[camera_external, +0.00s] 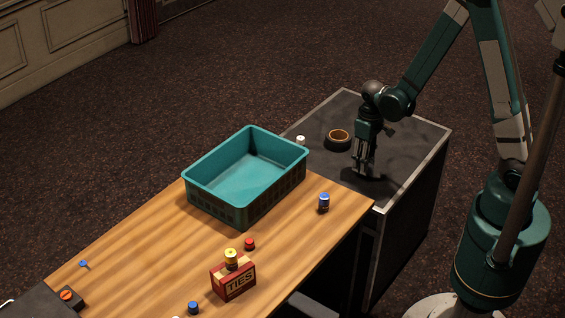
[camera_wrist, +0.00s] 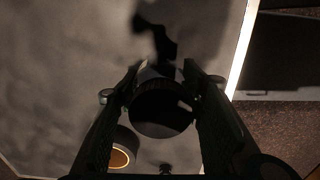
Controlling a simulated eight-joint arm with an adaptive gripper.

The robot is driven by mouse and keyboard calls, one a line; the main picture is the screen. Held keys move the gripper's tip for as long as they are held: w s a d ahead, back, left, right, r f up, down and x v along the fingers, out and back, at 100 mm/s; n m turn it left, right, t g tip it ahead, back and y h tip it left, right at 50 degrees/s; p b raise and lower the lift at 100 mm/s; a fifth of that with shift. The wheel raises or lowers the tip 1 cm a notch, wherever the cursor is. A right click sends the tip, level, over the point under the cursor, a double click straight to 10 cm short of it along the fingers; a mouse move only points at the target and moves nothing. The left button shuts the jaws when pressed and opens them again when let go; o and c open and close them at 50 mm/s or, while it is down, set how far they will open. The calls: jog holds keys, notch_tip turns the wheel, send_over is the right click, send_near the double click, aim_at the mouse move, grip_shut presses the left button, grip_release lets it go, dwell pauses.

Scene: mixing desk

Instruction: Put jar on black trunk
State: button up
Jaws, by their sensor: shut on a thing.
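My gripper (camera_external: 364,171) is low over the top of the black trunk (camera_external: 405,150), which has pale grey edges. In the wrist view my gripper (camera_wrist: 163,88) is shut on a dark, round jar (camera_wrist: 162,112) that sits between its two fingers. The trunk top (camera_wrist: 60,70) lies below the jar in that view. In the outside view the jar is hard to tell from the fingers and the dark patch below them. I cannot tell whether the jar touches the trunk.
A brown tape roll (camera_external: 339,136) lies on the trunk, left of my gripper. A teal crate (camera_external: 213,206) stands on the wooden table (camera_external: 150,235) beside the trunk. A blue-topped container (camera_external: 324,203) and a red TIES box (camera_external: 233,282) are on the table. The trunk's right part is clear.

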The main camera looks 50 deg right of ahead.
jog(key=shift+f, duration=0.15)
jog(key=o, duration=0.9)
jog(key=shift+o, duration=0.2)
jog(key=shift+r+p, duration=1.6)
jog(key=shift+r, duration=4.6)
jog(key=shift+r, duration=0.1)
